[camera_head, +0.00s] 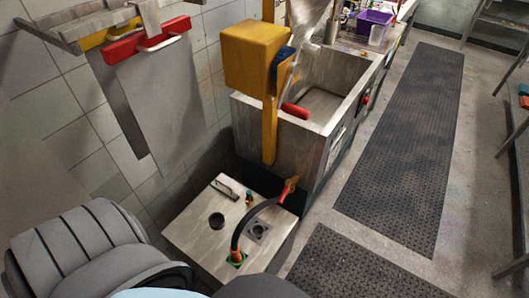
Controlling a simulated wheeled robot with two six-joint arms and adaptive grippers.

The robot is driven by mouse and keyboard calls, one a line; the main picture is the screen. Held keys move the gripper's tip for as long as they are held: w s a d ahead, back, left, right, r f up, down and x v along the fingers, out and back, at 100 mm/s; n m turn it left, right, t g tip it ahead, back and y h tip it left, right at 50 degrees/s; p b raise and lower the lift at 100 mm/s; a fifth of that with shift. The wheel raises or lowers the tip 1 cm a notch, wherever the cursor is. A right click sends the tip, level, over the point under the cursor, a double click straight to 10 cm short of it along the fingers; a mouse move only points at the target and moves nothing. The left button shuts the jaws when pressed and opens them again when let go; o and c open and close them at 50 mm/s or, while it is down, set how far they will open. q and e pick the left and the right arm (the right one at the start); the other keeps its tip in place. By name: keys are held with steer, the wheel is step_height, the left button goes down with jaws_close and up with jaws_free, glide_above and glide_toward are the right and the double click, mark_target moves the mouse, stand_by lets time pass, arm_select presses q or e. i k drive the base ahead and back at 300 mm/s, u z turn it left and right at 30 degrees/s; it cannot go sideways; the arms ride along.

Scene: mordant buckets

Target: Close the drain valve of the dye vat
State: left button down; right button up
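No part in view can be named for certain as the dye vat or its drain valve. A pale metal-topped box (190,228) stands low in front of me. A black hose (243,225) arches over its top from an orange and green fitting (237,258) to an orange piece (290,187) at its far right edge, which may be a valve handle. A small brass-coloured fitting (249,199) sits on the top beside the hose. A large grey basin (335,85) stands behind. I see neither gripper.
A yellow box on a yellow post (270,135) rises between the metal-topped box and the basin. Grey sheets hang from a wall rack (75,25) at the upper left. Dark mats (405,140) cover the floor at right. A shelf stands at the right edge.

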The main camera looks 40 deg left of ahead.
mark_target(285, 190)
steer(key=z, duration=0.7)
steer(key=i, duration=1.05)
steer(key=u, duration=1.35)
